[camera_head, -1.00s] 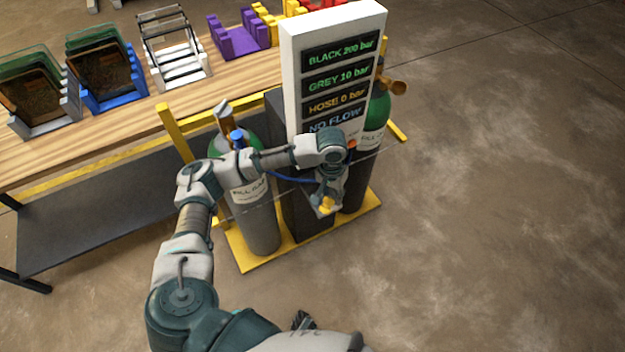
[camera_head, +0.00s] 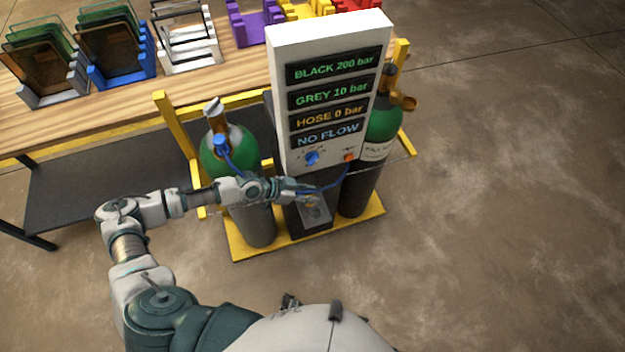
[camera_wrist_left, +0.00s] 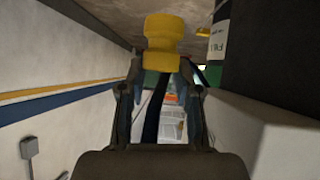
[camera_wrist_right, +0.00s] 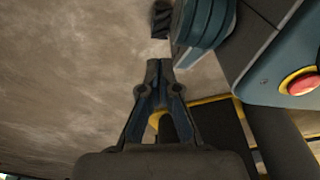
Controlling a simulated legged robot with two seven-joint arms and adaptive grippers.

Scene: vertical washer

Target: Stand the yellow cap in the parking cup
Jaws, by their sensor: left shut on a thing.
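The yellow cap (camera_wrist_left: 163,42) is between the fingertips of my left gripper (camera_wrist_left: 161,70), which is shut on it. In the head view my left gripper (camera_head: 303,192) is low in front of the panel, with a bit of the yellow cap (camera_head: 312,203) showing. A brass-coloured, cup-like part (camera_head: 404,103) sticks out by the right cylinder's top; it may be the parking cup, but I cannot tell for sure. The left gripper is left of it and lower, apart from it. My right gripper (camera_wrist_right: 155,75) looks shut and empty in the right wrist view.
A blue hose runs near my left gripper. Floor at right is clear.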

